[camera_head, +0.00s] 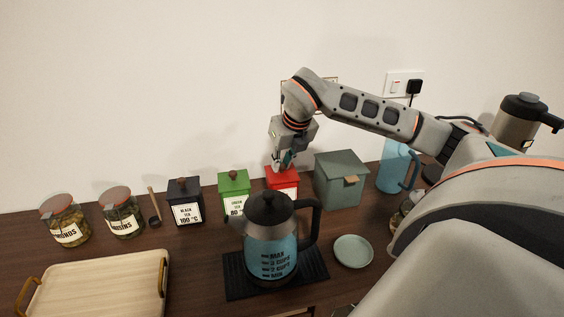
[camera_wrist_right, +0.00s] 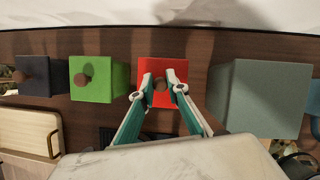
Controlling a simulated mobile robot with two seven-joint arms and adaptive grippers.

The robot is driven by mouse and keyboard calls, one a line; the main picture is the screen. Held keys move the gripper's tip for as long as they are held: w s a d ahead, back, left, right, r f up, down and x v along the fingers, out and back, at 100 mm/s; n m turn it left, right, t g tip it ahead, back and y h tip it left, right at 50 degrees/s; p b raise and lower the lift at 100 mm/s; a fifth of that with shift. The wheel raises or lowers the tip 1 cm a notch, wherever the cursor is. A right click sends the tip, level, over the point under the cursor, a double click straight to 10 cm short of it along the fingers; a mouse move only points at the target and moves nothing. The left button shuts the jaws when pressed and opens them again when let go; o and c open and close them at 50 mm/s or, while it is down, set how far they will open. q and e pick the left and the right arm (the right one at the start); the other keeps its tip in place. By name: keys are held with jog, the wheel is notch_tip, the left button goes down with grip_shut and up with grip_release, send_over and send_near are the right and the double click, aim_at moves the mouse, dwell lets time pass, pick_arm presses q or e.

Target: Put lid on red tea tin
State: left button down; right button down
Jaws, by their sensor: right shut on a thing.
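The red tea tin (camera_head: 290,188) stands on the wooden counter near the wall, between the green tin and the grey-green box. Its red lid (camera_wrist_right: 160,66) covers the tin's top in the wrist view; I cannot tell whether it is fully seated. My right gripper (camera_head: 283,167) reaches down from above, its fingers shut on the lid's round brown knob (camera_wrist_right: 161,85). The kettle hides part of the tin's front in the head view. My left gripper is not in view.
A green tin (camera_head: 234,184) and a black tin (camera_head: 185,190) stand to the left. The grey-green box (camera_head: 341,182) stands close on the right. A glass kettle (camera_head: 270,245) is in front, beside a small plate (camera_head: 353,251). A wooden tray (camera_head: 95,285) lies front left.

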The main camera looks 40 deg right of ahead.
dwell(0.4)
jog(key=c, duration=1.4)
grip_release()
jog(key=shift+r, duration=0.1)
jog(key=shift+r+p, duration=2.35)
jog(key=shift+r, duration=1.1)
